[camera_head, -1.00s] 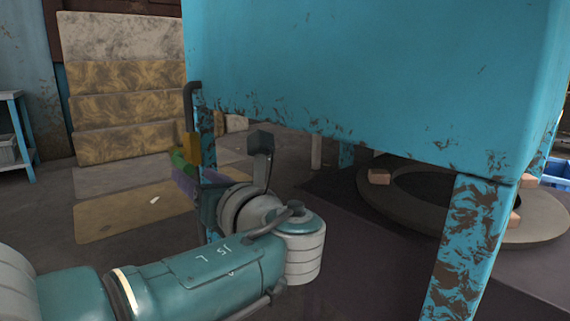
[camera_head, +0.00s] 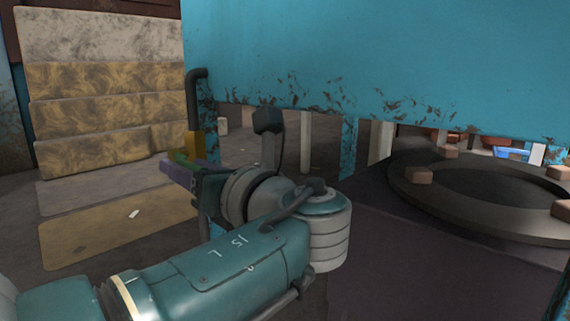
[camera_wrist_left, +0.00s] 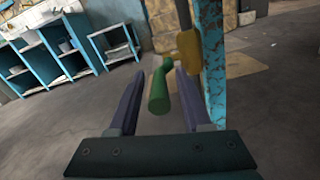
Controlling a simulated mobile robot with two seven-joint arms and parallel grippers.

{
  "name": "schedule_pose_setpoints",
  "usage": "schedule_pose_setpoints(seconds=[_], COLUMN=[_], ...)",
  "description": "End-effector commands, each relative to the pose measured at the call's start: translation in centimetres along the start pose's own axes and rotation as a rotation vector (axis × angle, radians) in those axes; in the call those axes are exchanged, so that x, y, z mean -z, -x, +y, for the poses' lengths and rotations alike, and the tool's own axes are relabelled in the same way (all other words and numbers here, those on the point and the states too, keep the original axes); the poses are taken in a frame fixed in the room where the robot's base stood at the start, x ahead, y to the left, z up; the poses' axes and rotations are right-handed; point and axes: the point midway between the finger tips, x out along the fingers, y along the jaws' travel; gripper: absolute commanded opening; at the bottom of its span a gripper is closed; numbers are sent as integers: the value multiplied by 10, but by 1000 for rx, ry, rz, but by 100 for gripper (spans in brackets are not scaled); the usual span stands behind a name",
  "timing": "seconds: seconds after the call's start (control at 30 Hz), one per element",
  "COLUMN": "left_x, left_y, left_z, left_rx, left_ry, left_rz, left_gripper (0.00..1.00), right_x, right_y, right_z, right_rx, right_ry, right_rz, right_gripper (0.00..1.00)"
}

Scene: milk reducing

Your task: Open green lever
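The green lever (camera_wrist_left: 159,92) shows in the left wrist view as a short green handle pointing toward the camera. My left gripper (camera_wrist_left: 158,76) is open, with one dark purple finger on each side of the lever. I see gaps between the lever and the fingers. In the head view, a small part of the green lever (camera_head: 181,158) shows just beyond the purple fingers of my left gripper (camera_head: 176,168). My wrist hides the rest. My right gripper is in neither view.
A yellow handle (camera_wrist_left: 189,48) hangs just right of the green lever, close to a rusty blue leg (camera_wrist_left: 213,65). The large blue tank (camera_head: 380,60) overhangs the arm. A dark round base (camera_head: 470,205) lies at right. Blue shelving (camera_wrist_left: 60,55) stands farther back.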

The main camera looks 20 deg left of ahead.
Motion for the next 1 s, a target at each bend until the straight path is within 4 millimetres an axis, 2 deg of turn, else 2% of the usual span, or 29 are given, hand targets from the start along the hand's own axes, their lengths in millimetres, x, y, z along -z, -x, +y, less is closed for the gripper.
schedule_pose_setpoints(seconds=[0.07,0.4,1.0], left_x=[0,0,1], left_y=[0,0,-1], left_z=[0,0,1], left_rx=[0,-1,-3], left_ry=[0,0,0], left_rz=[0,0,1], left_gripper=[39,0,0], right_x=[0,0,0], right_y=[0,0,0], right_z=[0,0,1], right_rx=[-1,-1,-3], right_ry=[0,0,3], right_rz=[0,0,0], right_gripper=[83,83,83])
